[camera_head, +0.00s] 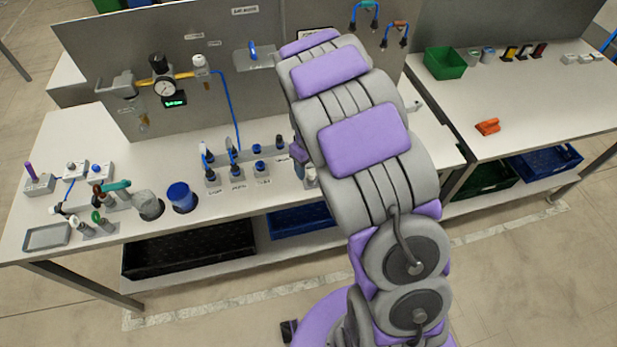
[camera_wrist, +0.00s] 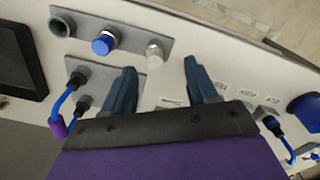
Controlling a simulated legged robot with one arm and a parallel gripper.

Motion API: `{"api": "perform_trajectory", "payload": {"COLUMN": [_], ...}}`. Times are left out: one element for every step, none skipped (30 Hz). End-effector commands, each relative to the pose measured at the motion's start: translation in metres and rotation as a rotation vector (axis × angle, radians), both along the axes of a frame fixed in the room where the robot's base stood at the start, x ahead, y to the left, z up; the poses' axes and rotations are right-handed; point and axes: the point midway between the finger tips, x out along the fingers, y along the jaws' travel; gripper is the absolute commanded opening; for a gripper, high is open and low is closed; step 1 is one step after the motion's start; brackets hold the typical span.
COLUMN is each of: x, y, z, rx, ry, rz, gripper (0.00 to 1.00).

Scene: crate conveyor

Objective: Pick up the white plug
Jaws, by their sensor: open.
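In the wrist view a white plug (camera_wrist: 154,53) stands on a grey plate (camera_wrist: 118,35), at the right end of a row with a blue cap (camera_wrist: 103,43) and an open dark hole. My gripper (camera_wrist: 160,67) is open, with its two dark blue fingers spread and nothing between them. The white plug shows just past the gap between the fingertips, nearer the left one. I cannot tell how far the fingers are above it. In the body camera view my arm hides most of the gripper and this part of the bench.
Beside the fingers are a second grey plate with blue cables (camera_wrist: 65,105) and a blue cup (camera_wrist: 305,110). In the body camera view, the bench holds a blue cup (camera_head: 181,197), a grey tray (camera_head: 46,236) and a gauge (camera_head: 165,88) on the back panel. An orange object (camera_head: 488,127) lies on the right-hand table.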

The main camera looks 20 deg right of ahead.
Motion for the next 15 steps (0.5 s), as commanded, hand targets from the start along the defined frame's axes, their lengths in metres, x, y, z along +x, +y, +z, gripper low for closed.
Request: {"api": "perform_trajectory", "payload": {"x": [0.001, 0.001, 0.002, 0.002, 0.001, 0.001, 0.001, 0.001, 0.001, 0.001, 0.001, 0.001, 0.001, 0.001, 0.001], "y": [-0.001, -0.002, -0.002, -0.002, -0.002, -0.002, -0.001, 0.000, 0.001, 0.001, 0.001, 0.002, 0.002, 0.002, 0.002], "z": [-0.010, -0.015, -0.021, -0.025, -0.029, -0.034, -0.036, -0.037, -0.038, -0.038, -0.037, -0.037, -0.037, -0.037, -0.037], "rx": [0.001, 0.002, 0.003, 0.002, 0.003, 0.003, 0.003, 0.002, 0.000, 0.000, 0.000, 0.000, -0.001, -0.001, -0.002], "ry": [0.002, 0.001, 0.001, 0.002, 0.003, 0.004, 0.004, 0.004, 0.004, 0.003, 0.002, 0.002, 0.002, 0.002, 0.001], "rz": [-0.001, -0.002, -0.002, -0.002, -0.002, -0.003, -0.003, -0.003, -0.002, -0.001, -0.001, -0.001, -0.001, -0.001, -0.001], "gripper": [0.58, 0.58, 0.58, 0.58, 0.58, 0.58, 0.58, 0.58, 0.58, 0.58, 0.58, 0.58, 0.58, 0.58, 0.55]}}
